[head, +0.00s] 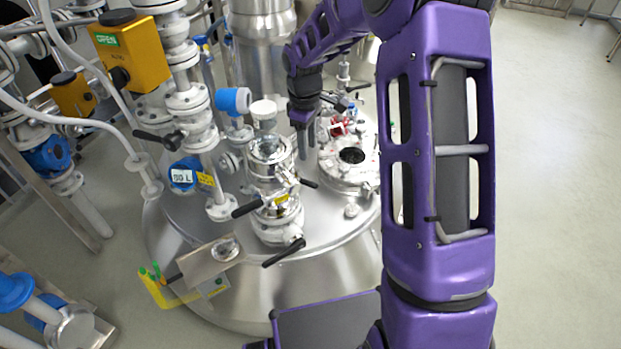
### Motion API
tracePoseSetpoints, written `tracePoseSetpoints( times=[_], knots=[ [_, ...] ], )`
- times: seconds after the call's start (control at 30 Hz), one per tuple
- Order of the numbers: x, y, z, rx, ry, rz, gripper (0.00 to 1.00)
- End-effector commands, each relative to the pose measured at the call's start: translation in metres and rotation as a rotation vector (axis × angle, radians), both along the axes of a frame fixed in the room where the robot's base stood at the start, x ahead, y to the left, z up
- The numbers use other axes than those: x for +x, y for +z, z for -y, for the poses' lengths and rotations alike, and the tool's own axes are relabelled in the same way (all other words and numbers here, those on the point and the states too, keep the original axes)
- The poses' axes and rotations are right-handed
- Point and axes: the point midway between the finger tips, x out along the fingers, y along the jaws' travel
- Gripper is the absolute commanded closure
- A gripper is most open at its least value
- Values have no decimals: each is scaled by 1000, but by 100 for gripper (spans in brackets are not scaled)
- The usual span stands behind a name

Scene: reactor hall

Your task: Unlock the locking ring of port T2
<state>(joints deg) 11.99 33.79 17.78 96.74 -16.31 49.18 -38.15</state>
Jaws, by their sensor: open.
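A polished steel port assembly (270,178) stands upright on the vessel lid, with black lever handles and a small yellow tag (281,199). No readable T2 mark shows, so I cannot tell whether this is port T2. Ring-like clamps show on its body, but I cannot tell which is the locking ring or how it is set. My gripper (305,146) points down just right of and behind the top of this assembly. It is open, with no object seen between its fingers. My arm hides part of the lid's right side.
A white flanged port (350,176) with a dark opening lies to the right. White pipework with a yellow actuator (130,52) and blue instruments (233,100) crowds the left. Open floor (555,200) lies at the right.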

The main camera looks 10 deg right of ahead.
Motion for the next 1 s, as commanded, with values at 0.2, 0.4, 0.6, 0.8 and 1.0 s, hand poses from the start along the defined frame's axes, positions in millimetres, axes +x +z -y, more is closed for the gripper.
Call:
tracePoseSetpoints(
  times=[0.2,0.4,0.6,0.8,1.0],
  knots=[
    [2,-53,2,1,-1,-2,52],
    [4,-94,4,1,-2,-1,52],
    [6,-119,5,1,-2,1,52],
    [7,-128,5,0,-2,2,52],
    [7,-128,5,0,-2,3,52]
  ],
)
